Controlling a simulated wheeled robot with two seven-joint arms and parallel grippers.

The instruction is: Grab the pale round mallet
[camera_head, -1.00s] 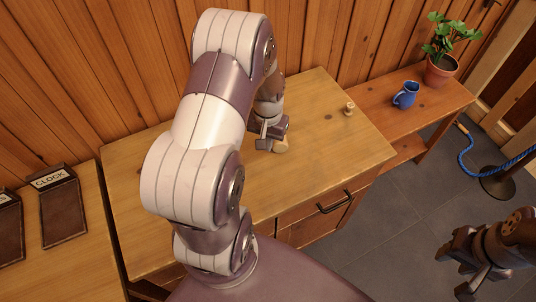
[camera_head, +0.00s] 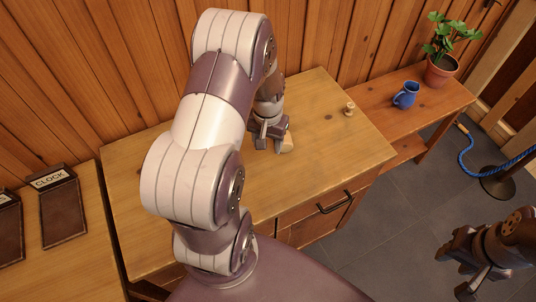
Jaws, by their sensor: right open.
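The pale round mallet (camera_head: 287,145) is on the wooden desk top (camera_head: 330,150), just right of my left gripper's fingers. Part of it is hidden by the gripper. My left gripper (camera_head: 270,140) points down at the desk, with its two fingers apart. Whether a finger touches the mallet cannot be told. My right gripper (camera_head: 458,272) is open and empty, above the grey floor at the lower right.
A small turned wooden piece (camera_head: 349,108) stands near the desk's right edge. A blue mug (camera_head: 405,95) and a potted plant (camera_head: 441,69) stand on the lower side bench. My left arm hides much of the desk.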

